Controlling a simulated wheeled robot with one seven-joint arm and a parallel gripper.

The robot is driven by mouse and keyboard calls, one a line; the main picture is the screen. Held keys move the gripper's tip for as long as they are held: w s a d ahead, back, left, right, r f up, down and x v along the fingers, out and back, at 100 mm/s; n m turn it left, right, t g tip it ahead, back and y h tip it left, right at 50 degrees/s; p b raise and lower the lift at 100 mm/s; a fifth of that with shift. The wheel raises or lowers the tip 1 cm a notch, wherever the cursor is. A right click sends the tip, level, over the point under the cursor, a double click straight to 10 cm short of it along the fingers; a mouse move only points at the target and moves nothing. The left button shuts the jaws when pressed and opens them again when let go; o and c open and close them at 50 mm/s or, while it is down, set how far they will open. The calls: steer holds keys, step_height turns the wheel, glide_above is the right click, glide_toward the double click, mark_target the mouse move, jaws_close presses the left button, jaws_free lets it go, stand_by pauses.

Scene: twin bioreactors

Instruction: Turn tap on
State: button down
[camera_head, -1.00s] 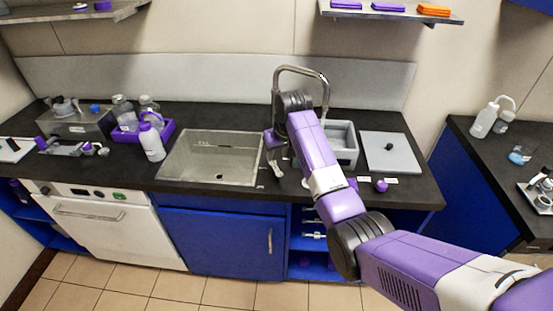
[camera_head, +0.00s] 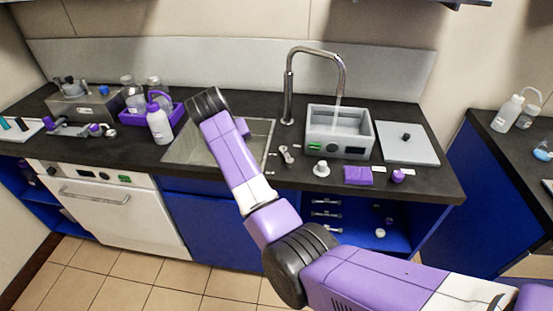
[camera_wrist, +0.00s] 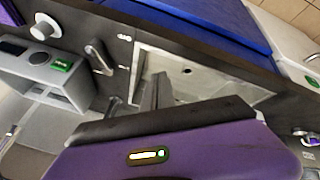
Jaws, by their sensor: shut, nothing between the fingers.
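The chrome gooseneck tap (camera_head: 289,85) stands between the sink and a grey water bath (camera_head: 363,147). Its spout hangs over the bath, and a thin pale streak like water runs down from it. The small grey tap lever (camera_head: 287,153) is on the counter in front of the tap; it also shows in the wrist view (camera_wrist: 98,56). My gripper (camera_wrist: 159,88) is shut and empty, over the sink side of the lever and apart from it. In the head view my arm mostly hides the gripper.
The sink (camera_head: 259,137) lies partly behind my arm. A white knob-like piece (camera_head: 321,169), a purple block (camera_head: 357,175) and a grey plate (camera_head: 407,148) lie at the right. A purple crate of bottles (camera_head: 176,114) stands left of the sink.

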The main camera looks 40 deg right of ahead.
mark_target(287, 158)
steer(key=d+f, duration=0.2)
steer(key=d, duration=0.1)
steer(key=d+f+m+g+h, duration=0.1)
steer(key=d+f, duration=0.1)
steer(key=d, duration=0.1)
steer(key=d+f+m+h, duration=0.1)
steer(key=d+f, duration=0.1)
steer(key=d, duration=0.1)
steer(key=shift+s+d+f+p, duration=0.1)
steer(key=shift+s+f+p, duration=0.05)
steer(key=shift+f+p, duration=0.2)
steer(key=shift+s+d+r+p, duration=0.1)
steer(key=shift+s+d+p, duration=0.2)
steer(key=shift+d, duration=0.3)
steer(key=shift+s+d+r+p, duration=0.15)
steer(key=shift+d+p, duration=0.15)
steer(key=shift+d, duration=0.25)
steer(key=shift+s+d+f, duration=0.2)
steer(key=shift+s+d, duration=0.05)
steer(key=shift+d, duration=0.45)
steer(key=shift+f, duration=0.1)
